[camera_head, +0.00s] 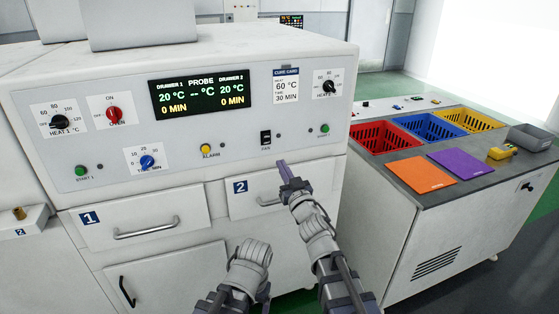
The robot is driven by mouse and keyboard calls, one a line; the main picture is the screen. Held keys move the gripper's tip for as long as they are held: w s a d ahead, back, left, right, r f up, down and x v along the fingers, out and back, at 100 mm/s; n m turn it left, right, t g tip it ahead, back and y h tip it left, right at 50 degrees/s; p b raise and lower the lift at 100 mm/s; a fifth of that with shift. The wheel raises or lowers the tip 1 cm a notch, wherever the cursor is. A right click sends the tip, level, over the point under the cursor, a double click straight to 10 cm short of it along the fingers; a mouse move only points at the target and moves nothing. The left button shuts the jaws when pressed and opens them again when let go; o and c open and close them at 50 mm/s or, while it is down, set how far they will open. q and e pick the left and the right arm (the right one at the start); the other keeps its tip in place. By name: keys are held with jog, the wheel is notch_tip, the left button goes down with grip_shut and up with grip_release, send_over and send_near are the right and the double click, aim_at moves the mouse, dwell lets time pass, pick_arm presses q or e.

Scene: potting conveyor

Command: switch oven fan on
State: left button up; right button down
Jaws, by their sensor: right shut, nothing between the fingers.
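The oven (225,170) is a white cabinet with a sloped control panel. A small black rocker switch (266,137) sits on the lower middle of the panel, with a small label below it that is too small to read surely. Its on or off position cannot be told. My right gripper (284,166) is shut and empty, pointing up at the panel, a little below and right of the switch. Whether it touches the panel is unclear. Part of my left arm (248,265) shows at the bottom centre; its fingers do not show.
The panel holds a yellow alarm button (206,149), a red knob (113,113), a blue timer knob (147,162), black heat knobs and green start buttons. A grey bench (450,200) with coloured bins stands right.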

aim_at(267, 136)
jog(key=p+x, duration=0.2)
jog(key=x, duration=1)
jog(key=shift+w, duration=0.1)
jog(key=shift+w+a+r, duration=0.1)
jog(key=shift+w+r, duration=0.15)
jog(key=shift+s+f, duration=0.1)
jog(key=shift+s, duration=0.25)
jog(key=s+d+r+p, duration=0.1)
jog(key=s+d, duration=0.1)
jog(key=s, duration=0.4)
jog(key=s+d+r+p, duration=0.1)
jog(key=s+d, duration=0.1)
jog(key=s, duration=0.4)
jog(key=shift+s+r+p, duration=0.25)
jog(key=shift+s+p, duration=0.1)
